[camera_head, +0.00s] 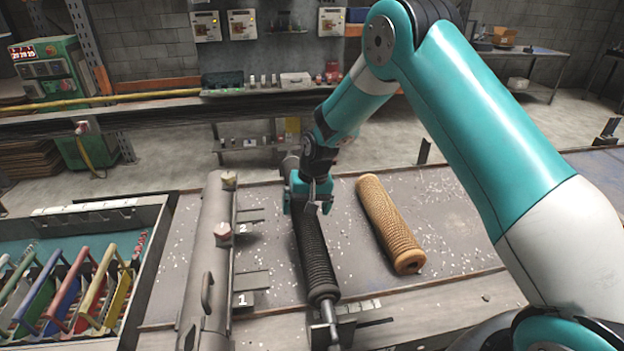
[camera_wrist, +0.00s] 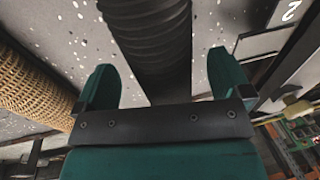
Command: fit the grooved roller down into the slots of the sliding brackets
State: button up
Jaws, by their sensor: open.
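The black grooved roller (camera_head: 316,262) lies lengthwise on the table, with its bare metal shaft (camera_head: 329,314) at the near end. My gripper (camera_head: 309,204) is over the far part of the roller and open. In the wrist view, the ribbed roller (camera_wrist: 150,35) runs between the two green fingers of my gripper (camera_wrist: 163,85), with a gap beside it on the right. I cannot tell whether the fingers touch it. Dark bracket-like plates beside the grey tube carry the labels 2 (camera_head: 243,229) and 1 (camera_head: 243,298). Their slots are not clear.
A tan mesh tube (camera_head: 388,222) lies right of the roller. A long grey tube (camera_head: 207,268) with a handle stands left of it. A dark metal piece (camera_head: 365,318) is near the roller's near shaft. A tray with coloured frames (camera_head: 62,292) is at far left.

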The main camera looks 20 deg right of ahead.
notch_tip(320, 180, up, 16)
jog(key=s+d+b, duration=0.1)
jog(key=d+b, duration=0.1)
jog(key=b, duration=0.2)
jog(key=shift+s+d, duration=0.2)
jog(key=shift+d, duration=0.1)
jog(key=shift+f, duration=0.1)
jog(key=s+a+n, duration=0.3)
jog(key=s, duration=0.8)
jog(key=s+a+r+n+y+b, duration=0.1)
jog(key=s+a+n, duration=0.2)
jog(key=s, duration=0.8)
jog(key=s+a+r+n+g+y+b, duration=0.1)
jog(key=s+a+n, duration=0.2)
jog(key=s, duration=0.7)
jog(key=shift+s+a, duration=0.2)
jog(key=shift+s, duration=0.2)
